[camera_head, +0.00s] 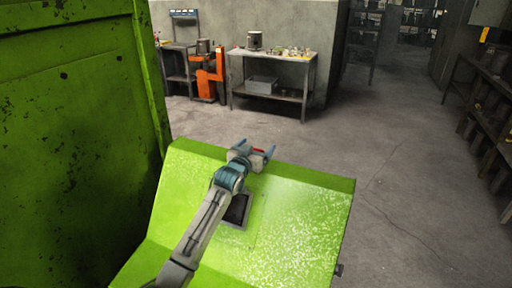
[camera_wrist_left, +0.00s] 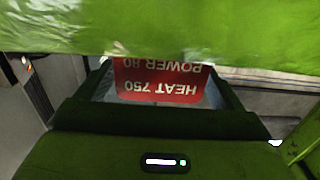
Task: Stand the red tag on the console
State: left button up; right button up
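The red tag (camera_wrist_left: 160,83) lies between the two fingers of my left gripper (camera_wrist_left: 158,88) in the left wrist view. Its white print reads "HEAT 750" and "POWER 80", upside down there. The fingers look closed on its side edges, though a green surface hides the fingertips and the tag's far end. In the head view my left gripper (camera_head: 260,151) is at the far top edge of the bright green console (camera_head: 300,222), with a sliver of red between its fingers. I cannot tell whether the tag touches the console. My right gripper is not in view.
A dark square panel (camera_head: 237,209) is set in the console's sloping face, partly behind my left arm. A tall green machine wall (camera_head: 75,150) stands at left. A workbench (camera_head: 272,75) and an orange unit (camera_head: 208,76) stand beyond. Open floor lies right.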

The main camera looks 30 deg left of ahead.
pick_arm(q)
jog(key=shift+r, duration=0.1)
jog(key=s+b, duration=0.3)
jog(key=s, duration=0.9)
jog(key=shift+d+b, duration=0.3)
jog(key=shift+d, duration=0.05)
